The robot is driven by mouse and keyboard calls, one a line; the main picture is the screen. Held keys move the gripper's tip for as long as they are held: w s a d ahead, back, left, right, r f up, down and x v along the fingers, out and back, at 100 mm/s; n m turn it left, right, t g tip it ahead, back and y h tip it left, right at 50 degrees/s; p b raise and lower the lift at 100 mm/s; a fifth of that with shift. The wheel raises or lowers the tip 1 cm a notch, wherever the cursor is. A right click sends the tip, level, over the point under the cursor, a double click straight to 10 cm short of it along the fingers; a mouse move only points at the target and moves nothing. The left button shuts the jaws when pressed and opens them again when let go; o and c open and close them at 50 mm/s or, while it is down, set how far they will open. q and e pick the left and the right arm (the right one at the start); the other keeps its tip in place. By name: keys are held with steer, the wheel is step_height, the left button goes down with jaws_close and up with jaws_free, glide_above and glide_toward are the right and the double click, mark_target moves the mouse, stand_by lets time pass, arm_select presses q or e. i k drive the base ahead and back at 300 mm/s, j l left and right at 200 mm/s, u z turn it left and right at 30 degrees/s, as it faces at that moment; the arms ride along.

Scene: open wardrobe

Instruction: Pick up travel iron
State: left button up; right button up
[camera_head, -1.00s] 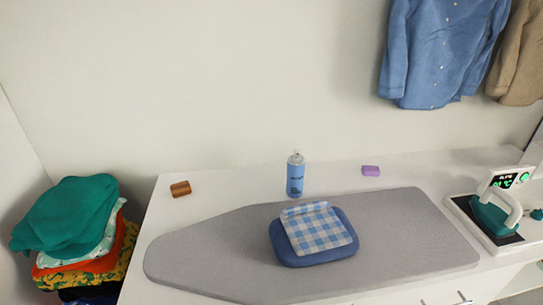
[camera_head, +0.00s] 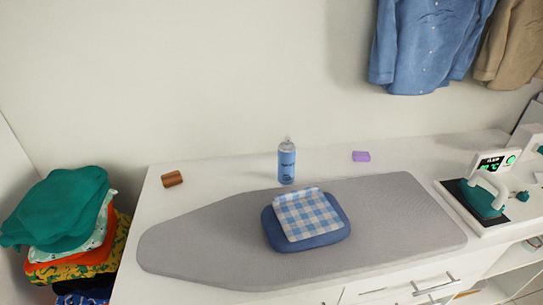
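The travel iron (camera_head: 485,195) is green with a white handle. It sits on a dark pad on a white stand (camera_head: 450,189) at the right end of the white counter. A display with green digits stands behind its handle. Neither of my grippers shows in the head view, so nothing is seen touching the iron.
A grey ironing board (camera_head: 400,215) lies on the counter, with a blue folded cloth (camera_head: 320,239) and a checked cloth (camera_head: 308,215) on it. A spray bottle (camera_head: 287,163), a brown block (camera_head: 172,179) and a purple block (camera_head: 361,156) stand behind. Folded clothes (camera_head: 65,210) are piled left.

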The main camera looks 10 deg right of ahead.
mark_target(486, 206)
steer(key=z, duration=1.95)
steer(key=i+l+u, duration=0.15)
steer(key=i+l, duration=0.3)
